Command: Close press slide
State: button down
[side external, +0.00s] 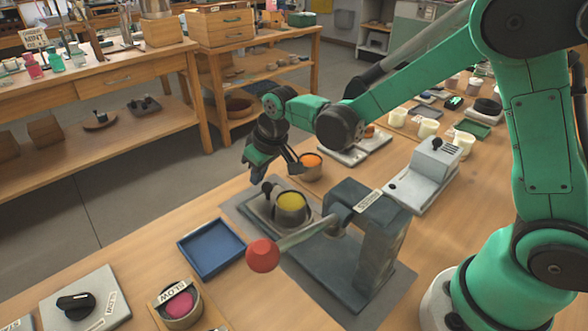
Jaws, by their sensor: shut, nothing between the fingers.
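The press (372,245) is a dark grey block with a lever (305,235) ending in a red knob (262,255). A round metal cup with yellow contents (291,203) sits on the slide, in front of the press column. A small black knob (267,188) stands at the slide's outer end. My gripper (257,172) is shut and empty, just above and behind the black knob. It looks apart from the knob, but the exact gap is hard to judge.
A blue tray (212,249) lies left of the press. A cup with orange contents (311,166) stands close behind my gripper. A pale grey device (425,175) stands behind the press. A cup with pink contents (179,303) and a black-knobbed plate (82,302) are at front left.

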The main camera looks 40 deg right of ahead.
aim_at(267, 188)
jog(key=shift+s, duration=1.75)
jog(key=shift+w, duration=0.15)
